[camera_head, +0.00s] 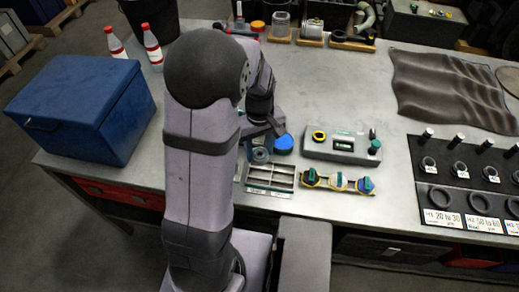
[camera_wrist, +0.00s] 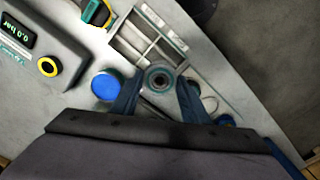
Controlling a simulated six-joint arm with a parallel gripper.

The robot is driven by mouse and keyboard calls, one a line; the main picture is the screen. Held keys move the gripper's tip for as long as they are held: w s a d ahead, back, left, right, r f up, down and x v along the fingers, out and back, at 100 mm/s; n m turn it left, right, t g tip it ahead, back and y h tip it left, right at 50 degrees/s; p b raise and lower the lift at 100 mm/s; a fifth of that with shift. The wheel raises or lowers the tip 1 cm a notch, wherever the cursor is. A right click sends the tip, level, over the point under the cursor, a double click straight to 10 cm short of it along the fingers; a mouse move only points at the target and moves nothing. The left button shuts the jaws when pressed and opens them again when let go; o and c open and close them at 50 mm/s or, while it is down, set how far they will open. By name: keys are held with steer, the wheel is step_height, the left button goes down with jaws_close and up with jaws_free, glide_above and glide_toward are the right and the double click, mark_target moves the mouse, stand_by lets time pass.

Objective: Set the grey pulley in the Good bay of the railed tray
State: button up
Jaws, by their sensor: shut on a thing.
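The grey pulley (camera_wrist: 158,78) is between the two fingers of my gripper (camera_wrist: 159,92) in the wrist view. My gripper is shut on it. The pulley (camera_head: 260,155) also shows in the head view, just beyond the far side of the railed tray (camera_head: 268,191). The tray has several bays split by pale rails, and it shows above the pulley in the wrist view (camera_wrist: 147,43). I cannot read which bay is marked Good. The height of the pulley above the bench is hard to tell.
A round blue-topped thing (camera_head: 284,143) stands close beside my gripper. A blue box (camera_head: 84,105) stands at the left. Bare bench lies right of the tools.

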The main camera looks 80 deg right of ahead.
steer(key=shift+f+b, duration=2)
steer(key=shift+f, duration=0.3)
steer(key=shift+f+b, duration=0.4)
steer(key=shift+f, duration=0.35)
steer(key=shift+f+b, duration=0.35)
steer(key=shift+f, duration=0.7)
steer(key=o, duration=1.4)
steer(key=shift+c, duration=0.2)
steer(key=shift+r+p, duration=3.25)
steer(key=shift+r, duration=0.3)
